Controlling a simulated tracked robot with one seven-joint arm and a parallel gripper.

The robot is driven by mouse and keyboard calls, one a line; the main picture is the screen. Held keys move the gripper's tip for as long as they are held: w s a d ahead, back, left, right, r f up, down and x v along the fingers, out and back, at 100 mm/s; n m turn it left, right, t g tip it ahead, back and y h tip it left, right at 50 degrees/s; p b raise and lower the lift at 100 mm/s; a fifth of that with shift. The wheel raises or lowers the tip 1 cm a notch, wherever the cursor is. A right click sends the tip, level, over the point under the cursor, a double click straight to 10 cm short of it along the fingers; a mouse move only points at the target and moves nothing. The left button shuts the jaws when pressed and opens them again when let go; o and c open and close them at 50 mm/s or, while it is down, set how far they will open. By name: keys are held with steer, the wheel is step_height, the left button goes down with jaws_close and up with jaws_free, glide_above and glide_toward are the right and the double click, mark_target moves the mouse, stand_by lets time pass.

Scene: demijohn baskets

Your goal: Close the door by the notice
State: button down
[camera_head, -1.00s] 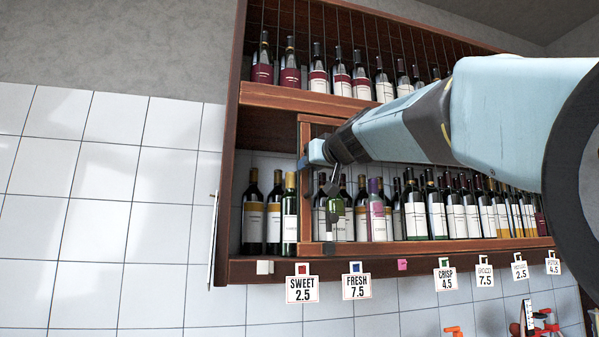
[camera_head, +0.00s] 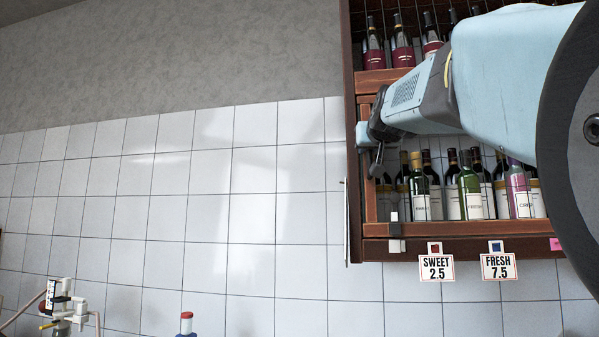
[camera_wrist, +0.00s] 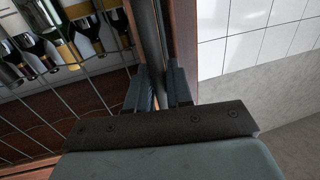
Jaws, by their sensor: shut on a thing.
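The door is a wood-framed, barred sliding panel on the wine cabinet; its left stile (camera_head: 370,205) is close beside the cabinet's left side wall. My gripper (camera_head: 376,160) is at this stile. In the wrist view my gripper (camera_wrist: 163,88) is shut on a dark upright bar (camera_wrist: 149,35), seemingly the door's handle, with a finger on either side. A thin pale sheet (camera_head: 346,220), possibly the notice, shows edge-on at the cabinet's left side; its face is hidden. My arm covers much of the door's upper part.
Wine bottles (camera_head: 470,185) stand on the shelf behind the door. Price tags SWEET (camera_head: 437,267) and FRESH (camera_head: 498,266) hang below. The tiled wall (camera_head: 230,220) left of the cabinet is clear.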

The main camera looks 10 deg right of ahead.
steer(key=c, duration=1.4)
jaws_free()
steer(key=shift+s+a+f, duration=0.1)
steer(key=shift+s, duration=0.05)
steer(key=shift+o, duration=0.7)
steer(key=shift+s, duration=0.1)
steer(key=shift+o, duration=0.4)
steer(key=s+a, duration=0.1)
steer(key=s, duration=1.2)
steer(key=shift+s+a, duration=0.2)
steer(key=shift+a, duration=0.05)
step_height(320, 180, down, 23)
steer(key=g+y, duration=0.2)
steer(key=g, duration=0.3)
steer(key=s+f+g, duration=0.3)
steer(key=s+f, duration=0.2)
steer(key=f, duration=0.7)
steer(key=s+a+f+n+g, duration=0.1)
steer(key=s+f+g, duration=0.3)
steer(key=f, duration=0.9)
steer(key=shift+s+f, duration=0.2)
steer(key=shift+s, duration=0.9)
